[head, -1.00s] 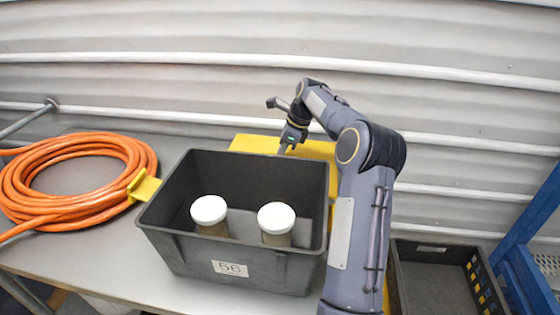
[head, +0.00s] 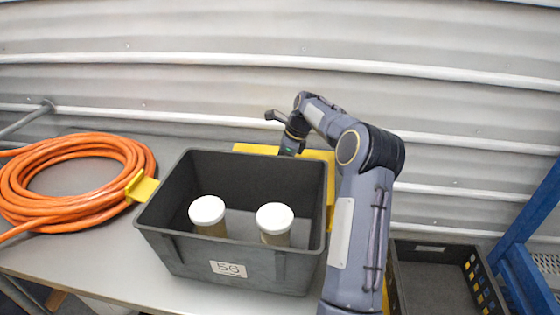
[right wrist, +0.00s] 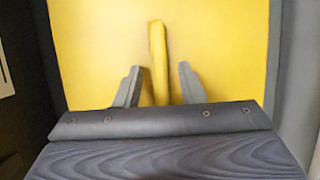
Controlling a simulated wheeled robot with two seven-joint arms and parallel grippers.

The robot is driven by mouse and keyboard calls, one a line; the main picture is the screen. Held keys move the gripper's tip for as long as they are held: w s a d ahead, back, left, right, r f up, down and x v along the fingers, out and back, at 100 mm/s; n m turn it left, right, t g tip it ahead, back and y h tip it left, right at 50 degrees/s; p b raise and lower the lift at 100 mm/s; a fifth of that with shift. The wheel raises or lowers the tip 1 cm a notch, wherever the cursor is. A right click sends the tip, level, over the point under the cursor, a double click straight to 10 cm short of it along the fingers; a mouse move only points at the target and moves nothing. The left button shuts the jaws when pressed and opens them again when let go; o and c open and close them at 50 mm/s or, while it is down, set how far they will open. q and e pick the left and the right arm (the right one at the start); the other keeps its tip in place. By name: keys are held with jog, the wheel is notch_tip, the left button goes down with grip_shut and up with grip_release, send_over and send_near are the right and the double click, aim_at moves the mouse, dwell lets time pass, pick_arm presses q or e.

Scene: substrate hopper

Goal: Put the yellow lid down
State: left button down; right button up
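The yellow lid (head: 322,156) is behind the grey bin, partly hidden by the bin and my right arm. In the right wrist view the lid (right wrist: 225,50) fills most of the picture, with its upright yellow bar handle (right wrist: 158,55) in the middle. My right gripper (right wrist: 159,70) is open, one finger on each side of the handle, with a visible gap on both sides. In the head view my right gripper (head: 289,152) is low over the lid, its fingertips hidden behind the bin's back rim. My left gripper is not in view.
The grey bin (head: 228,269) holds two white-capped jars (head: 207,211) and stands on the grey table (head: 90,262). A yellow tab (head: 143,187) sticks out at its left. An orange hose coil (head: 75,145) lies left. A black crate (head: 440,285) and blue frame (head: 525,240) are right.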

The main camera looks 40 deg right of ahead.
jog(key=shift+r, duration=0.1)
jog(key=p+v, duration=0.1)
jog(key=v, duration=1.1)
